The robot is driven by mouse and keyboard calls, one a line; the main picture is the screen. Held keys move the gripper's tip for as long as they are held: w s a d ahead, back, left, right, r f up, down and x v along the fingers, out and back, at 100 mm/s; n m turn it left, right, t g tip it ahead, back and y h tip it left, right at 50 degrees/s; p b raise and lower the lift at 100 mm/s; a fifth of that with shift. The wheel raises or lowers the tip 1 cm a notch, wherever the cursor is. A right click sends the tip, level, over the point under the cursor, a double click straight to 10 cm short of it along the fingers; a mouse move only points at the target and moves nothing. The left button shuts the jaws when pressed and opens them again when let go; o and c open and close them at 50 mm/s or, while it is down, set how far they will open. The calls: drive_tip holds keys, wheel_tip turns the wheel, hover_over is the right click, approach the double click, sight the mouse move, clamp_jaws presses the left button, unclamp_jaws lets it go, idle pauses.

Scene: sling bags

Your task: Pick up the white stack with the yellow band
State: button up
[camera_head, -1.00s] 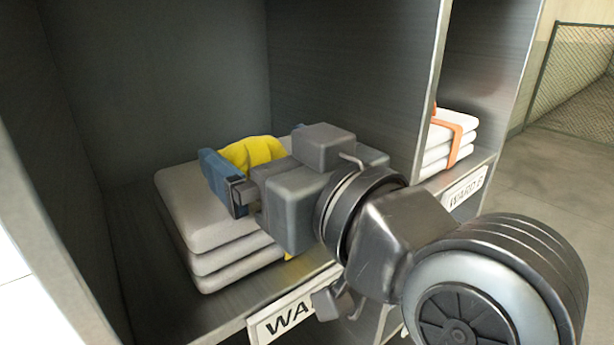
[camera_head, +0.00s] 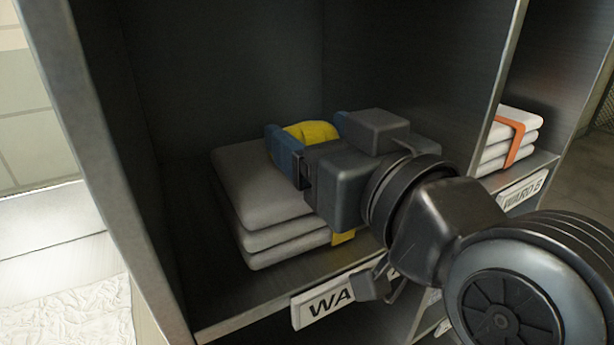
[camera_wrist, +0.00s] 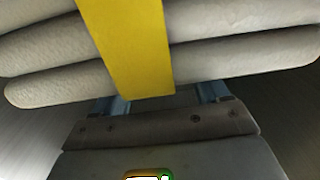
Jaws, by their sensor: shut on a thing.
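The white stack (camera_head: 262,190) of folded layers lies flat in the left shelf compartment and looks grey in the shade. Its yellow band (camera_head: 312,131) shows on top between my gripper's fingers and again low on the front face. My gripper (camera_head: 308,136) reaches in over the stack from the right, its blue fingers shut on the band. In the wrist view the stack (camera_wrist: 230,50) and the vertical yellow band (camera_wrist: 128,45) fill the upper part, close before the gripper. The fingertips are hidden there.
A divider (camera_head: 500,90) separates this compartment from the one at right, which holds a white stack with an orange band (camera_head: 510,140). The left side panel (camera_head: 105,150) stands beside the stack. A partly hidden label (camera_head: 325,303) is on the shelf's front edge.

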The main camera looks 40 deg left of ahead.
clamp_jaws()
drive_tip(key=shift+r, duration=0.15)
